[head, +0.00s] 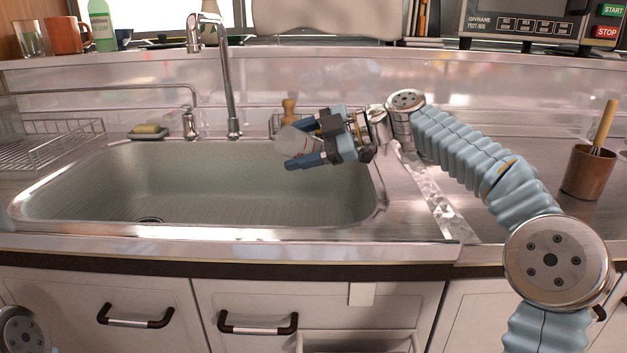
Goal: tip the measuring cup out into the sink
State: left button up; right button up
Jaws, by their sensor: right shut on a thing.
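The measuring cup (292,141) is clear and shows in the head view over the right part of the sink. It is tilted on its side, and part of it is hidden behind my fingers. My right gripper (305,144) is shut on it and points left. The sink (180,180) is a wide grey basin with its drain at the front left. I cannot make out any contents in the cup. Of my left arm only a joint shows at the bottom left corner; its gripper is out of view.
A tall faucet (228,85) stands behind the sink, left of my right gripper. A wire dish rack (55,140) is at the left. A brown utensil pot (588,172) stands on the right counter. A sponge (146,129) sits at the back rim. The basin's left part is clear.

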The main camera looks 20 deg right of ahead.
jog(key=shift+d, duration=0.1)
jog(key=shift+w+d+r+m+y+b, duration=0.1)
jog(key=shift+d+r+m+y+b, duration=0.1)
jog(key=shift+r+m+y, duration=0.25)
jog(key=shift+w+d+r+m+y+b, duration=0.15)
jog(key=shift+r+y, duration=0.1)
jog(key=shift+r, duration=0.25)
dwell(0.6)
jog(key=shift+w+d+r+m+y, duration=0.1)
jog(key=shift+d+r+m+y, duration=0.1)
jog(key=shift+r, duration=0.25)
jog(key=shift+d+r+m+y, duration=0.1)
jog(key=shift+r+m+y, duration=0.1)
jog(key=shift+r, duration=0.2)
dwell(0.9)
